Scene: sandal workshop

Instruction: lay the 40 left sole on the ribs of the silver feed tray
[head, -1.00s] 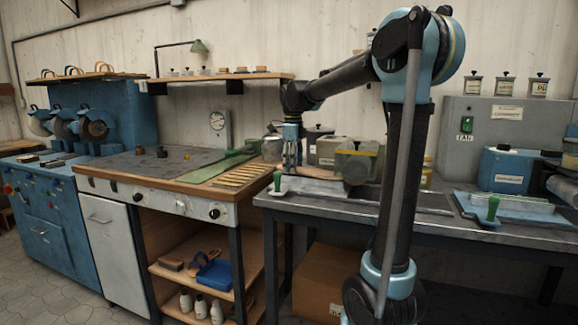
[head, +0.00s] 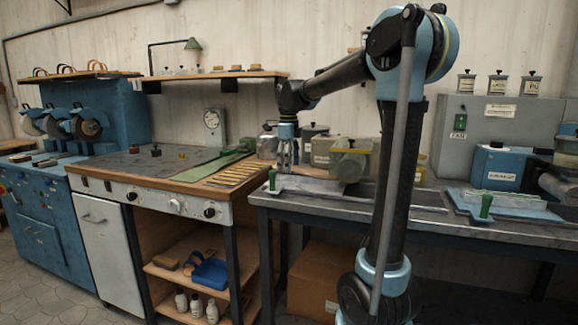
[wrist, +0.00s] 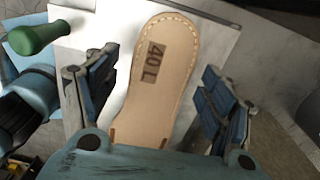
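The 40 left sole (wrist: 158,80) is a tan, stitched-edge sole marked "40 L". In the wrist view it lies face up over a pale flat surface, its near end hidden under my gripper's body. My gripper (wrist: 155,100) is open, with blue-padded fingers standing either side of the sole and gaps at both edges. In the head view my gripper (head: 287,163) points down above the left end of the silver feed tray (head: 415,207) on the grey bench. The ribs cannot be made out there. A green knob (head: 272,180) marks that end; a green knob (wrist: 35,38) shows in the wrist view.
A light-blue tray (head: 510,207) with another green knob lies further right. A wood-edged worktop (head: 150,165) with wooden strips (head: 235,174) is to the left. Several lidded pots stand behind.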

